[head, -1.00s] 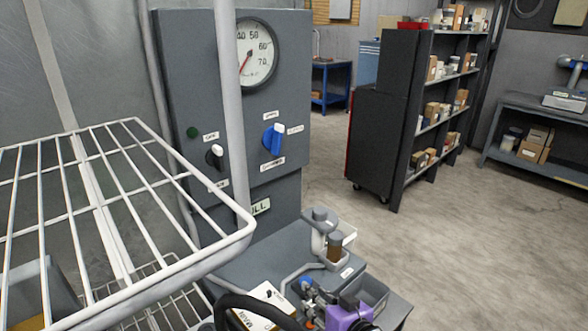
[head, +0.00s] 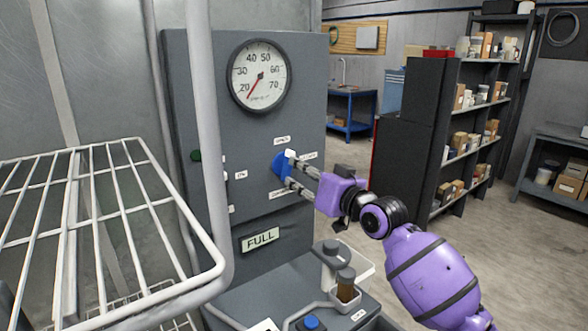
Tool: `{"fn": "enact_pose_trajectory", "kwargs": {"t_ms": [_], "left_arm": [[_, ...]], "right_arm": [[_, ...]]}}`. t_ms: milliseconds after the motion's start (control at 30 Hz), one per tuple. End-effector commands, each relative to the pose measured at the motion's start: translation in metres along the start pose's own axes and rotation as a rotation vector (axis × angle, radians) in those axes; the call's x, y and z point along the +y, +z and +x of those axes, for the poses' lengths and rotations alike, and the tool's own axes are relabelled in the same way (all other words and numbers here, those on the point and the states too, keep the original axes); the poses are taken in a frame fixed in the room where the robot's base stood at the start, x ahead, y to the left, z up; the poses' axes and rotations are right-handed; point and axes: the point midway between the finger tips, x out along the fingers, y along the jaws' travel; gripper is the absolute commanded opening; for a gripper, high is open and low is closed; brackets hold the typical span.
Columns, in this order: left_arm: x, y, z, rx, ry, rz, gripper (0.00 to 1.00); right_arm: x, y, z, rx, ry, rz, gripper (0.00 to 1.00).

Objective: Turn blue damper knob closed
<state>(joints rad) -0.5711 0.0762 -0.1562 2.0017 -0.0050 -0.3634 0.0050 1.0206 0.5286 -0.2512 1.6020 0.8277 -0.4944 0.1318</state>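The blue damper knob (head: 280,165) is on the front of the grey control panel, below and right of the gauge. Its white tip (head: 291,154) points up and slightly right. My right gripper (head: 291,172) reaches in from the right, with its two fingers spread apart at the knob, one near the white tip and one lower. The fingers hide part of the knob, and I cannot tell whether they touch it. My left gripper is not in view.
A round gauge (head: 258,75) and a FULL sign (head: 260,239) are on the panel. A white wire rack (head: 95,215) and a pale upright post (head: 205,130) stand at the left. A small cup (head: 346,285) sits on the ledge below.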

Motion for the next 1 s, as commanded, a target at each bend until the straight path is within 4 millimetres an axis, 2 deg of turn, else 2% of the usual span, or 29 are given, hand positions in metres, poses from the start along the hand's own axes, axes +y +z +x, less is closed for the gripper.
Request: {"fn": "enact_pose_trajectory", "kwargs": {"t_ms": [100,300,633,867,1000], "left_arm": [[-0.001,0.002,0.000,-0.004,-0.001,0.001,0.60],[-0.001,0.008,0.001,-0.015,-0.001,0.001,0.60],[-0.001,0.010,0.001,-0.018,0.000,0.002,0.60],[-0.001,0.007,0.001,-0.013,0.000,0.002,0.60],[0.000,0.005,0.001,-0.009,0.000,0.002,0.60]], "right_arm": [[0.000,0.000,0.021,0.000,0.000,0.001,0.29],[0.000,0.000,0.042,0.000,0.001,0.000,0.29],[0.000,0.000,0.047,0.001,0.001,-0.001,0.29],[0.000,0.000,0.046,0.000,0.001,-0.001,0.00],[0.001,0.000,0.046,0.000,0.001,-0.001,0.00]]}}
